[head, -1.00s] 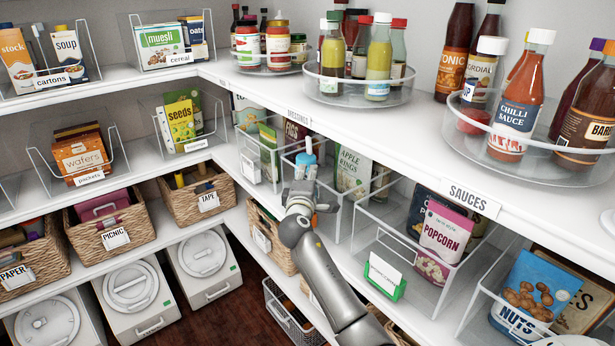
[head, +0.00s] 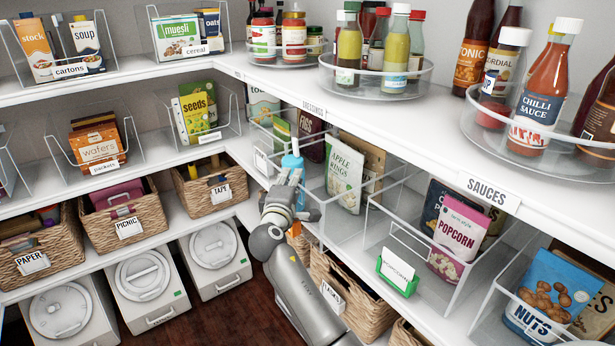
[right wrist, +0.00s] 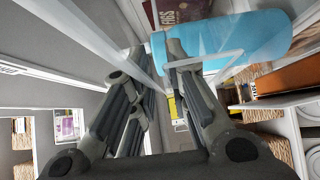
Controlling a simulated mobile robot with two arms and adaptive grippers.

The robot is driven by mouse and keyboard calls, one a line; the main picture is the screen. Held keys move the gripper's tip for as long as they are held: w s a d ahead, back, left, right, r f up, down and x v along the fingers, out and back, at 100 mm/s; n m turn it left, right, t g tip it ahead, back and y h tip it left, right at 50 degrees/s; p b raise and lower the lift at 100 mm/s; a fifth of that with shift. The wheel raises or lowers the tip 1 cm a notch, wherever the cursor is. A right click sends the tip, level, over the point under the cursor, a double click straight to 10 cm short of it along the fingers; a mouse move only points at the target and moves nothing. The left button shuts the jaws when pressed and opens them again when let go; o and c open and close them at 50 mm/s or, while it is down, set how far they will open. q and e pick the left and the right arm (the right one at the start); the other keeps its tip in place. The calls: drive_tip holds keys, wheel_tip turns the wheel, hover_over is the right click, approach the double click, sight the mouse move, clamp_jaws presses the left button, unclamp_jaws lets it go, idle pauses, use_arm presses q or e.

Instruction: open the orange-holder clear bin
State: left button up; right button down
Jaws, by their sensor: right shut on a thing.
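A clear strip passes between the fingers (right wrist: 158,62) in the right wrist view. My left gripper is out of view.
A green-holder bin (head: 397,274) with popcorn is to the right, and a nuts bin (head: 540,325) beyond. The sauces shelf (head: 440,160) overhangs above. A wicker basket (head: 345,305) is below. Open floor (head: 215,315) lies left of my arm.

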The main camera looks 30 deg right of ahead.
drive_tip(key=a, duration=0.4)
drive_tip(key=shift+s+a+f+b, duration=0.1)
drive_tip(key=shift+s+a+b, duration=0.1)
drive_tip(key=shift+a+b, duration=0.15)
drive_tip(key=c, duration=1.4)
unclamp_jaws()
drive_tip(key=shift+d, duration=0.1)
drive_tip(key=v, duration=0.7)
drive_tip(key=shift+s, duration=0.15)
